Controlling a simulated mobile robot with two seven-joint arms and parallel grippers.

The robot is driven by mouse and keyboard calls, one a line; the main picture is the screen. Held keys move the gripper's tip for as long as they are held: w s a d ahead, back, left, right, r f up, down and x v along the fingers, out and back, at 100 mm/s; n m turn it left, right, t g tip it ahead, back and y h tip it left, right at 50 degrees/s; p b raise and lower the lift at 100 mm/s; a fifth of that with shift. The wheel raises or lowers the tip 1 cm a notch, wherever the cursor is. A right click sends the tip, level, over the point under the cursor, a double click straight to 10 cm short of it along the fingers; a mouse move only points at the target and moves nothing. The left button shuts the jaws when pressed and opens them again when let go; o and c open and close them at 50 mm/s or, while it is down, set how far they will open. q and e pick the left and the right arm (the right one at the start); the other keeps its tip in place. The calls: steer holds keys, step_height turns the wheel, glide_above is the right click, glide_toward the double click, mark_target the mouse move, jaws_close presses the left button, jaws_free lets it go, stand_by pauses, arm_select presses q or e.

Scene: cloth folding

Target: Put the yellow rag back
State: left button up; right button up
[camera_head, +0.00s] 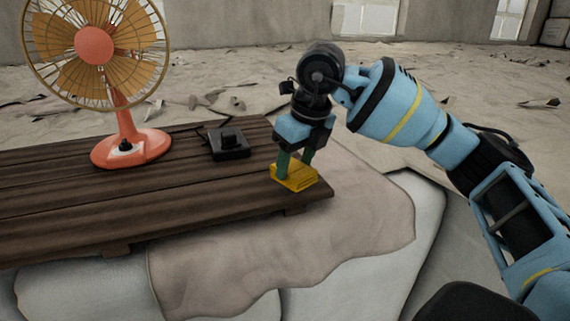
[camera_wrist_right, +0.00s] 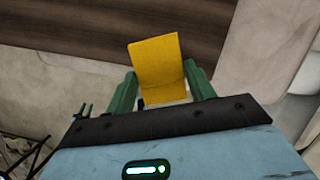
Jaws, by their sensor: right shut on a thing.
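The yellow rag (camera_head: 296,178) is a small folded pad at the right end of the dark wooden plank table (camera_head: 150,190). My right gripper (camera_head: 296,170) comes down on it from above, with its green fingers shut on the rag. In the right wrist view the rag (camera_wrist_right: 160,68) sits between the two green fingers (camera_wrist_right: 160,90), with the planks behind it. I cannot tell whether the rag rests on the planks or is just above them. My left gripper is not in view.
An orange fan (camera_head: 130,150) stands on the left of the planks. A small black device (camera_head: 229,146) lies between the fan and the rag. A beige cloth (camera_head: 350,225) drapes over pale blocks beside and below the planks. The front planks are clear.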

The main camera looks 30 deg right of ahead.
steer(key=w, duration=0.2)
steer(key=w+d, duration=0.1)
steer(key=w, duration=0.2)
steer(key=shift+w+d+f, duration=0.25)
steer(key=shift+w+d, duration=0.05)
steer(key=shift+w, duration=0.1)
steer(key=shift+w+d, duration=0.1)
steer(key=shift+w, duration=0.2)
steer(key=shift+f, duration=1.8)
steer(key=o, duration=0.9)
steer(key=v, duration=1.2)
steer(key=shift+p, duration=0.3)
